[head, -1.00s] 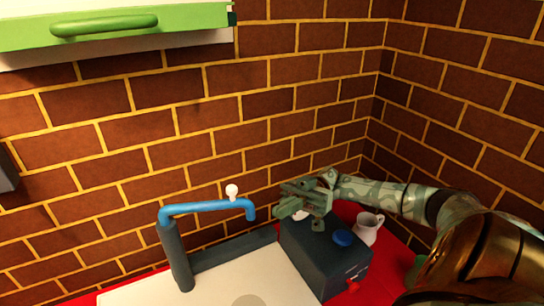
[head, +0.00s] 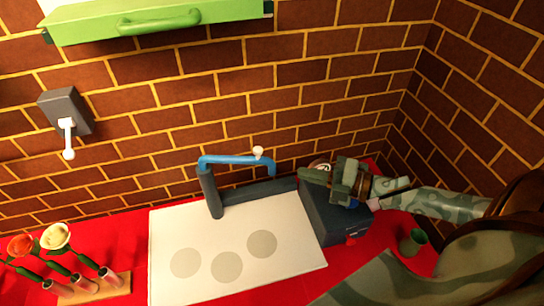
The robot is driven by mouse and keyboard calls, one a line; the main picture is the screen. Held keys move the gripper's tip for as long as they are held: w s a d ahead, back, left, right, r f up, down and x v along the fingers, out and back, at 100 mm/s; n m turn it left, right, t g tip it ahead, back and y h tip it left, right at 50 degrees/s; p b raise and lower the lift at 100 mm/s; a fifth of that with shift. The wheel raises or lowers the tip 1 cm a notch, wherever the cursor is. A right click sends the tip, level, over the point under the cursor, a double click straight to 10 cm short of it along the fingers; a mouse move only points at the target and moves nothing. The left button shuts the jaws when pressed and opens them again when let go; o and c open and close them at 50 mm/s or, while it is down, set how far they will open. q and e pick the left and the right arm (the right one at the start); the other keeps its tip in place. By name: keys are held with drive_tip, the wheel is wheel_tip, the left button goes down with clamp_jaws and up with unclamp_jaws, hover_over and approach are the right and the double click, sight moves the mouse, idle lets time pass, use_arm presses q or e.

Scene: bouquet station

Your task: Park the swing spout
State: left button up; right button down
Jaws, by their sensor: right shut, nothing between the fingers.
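The blue swing spout (head: 232,160) runs to the right from the top of a dark post (head: 210,194), and its end bends down. A white ball knob (head: 258,152) stands on top of the spout near that end. My right gripper (head: 308,177) is shut and empty, pointing left, just right of the spout's downturned end and apart from it. It is over the back of a dark box. My left gripper is not in view.
The dark box (head: 322,222) with a red tap stands beside a white board (head: 290,250) with grey discs. A green cup (head: 412,243) is at right. Flowers (head: 56,236) in a wooden rack stand at left. A wall lever (head: 67,138) and green-fronted cabinet (head: 160,22) are above.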

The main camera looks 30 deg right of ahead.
drive_tip(key=w+d+x, duration=0.1)
drive_tip(key=d+x, duration=0.1)
drive_tip(key=x, duration=0.9)
drive_tip(key=shift+w, duration=0.45)
drive_tip(key=shift+d+f, duration=0.1)
drive_tip(key=shift+f, duration=0.05)
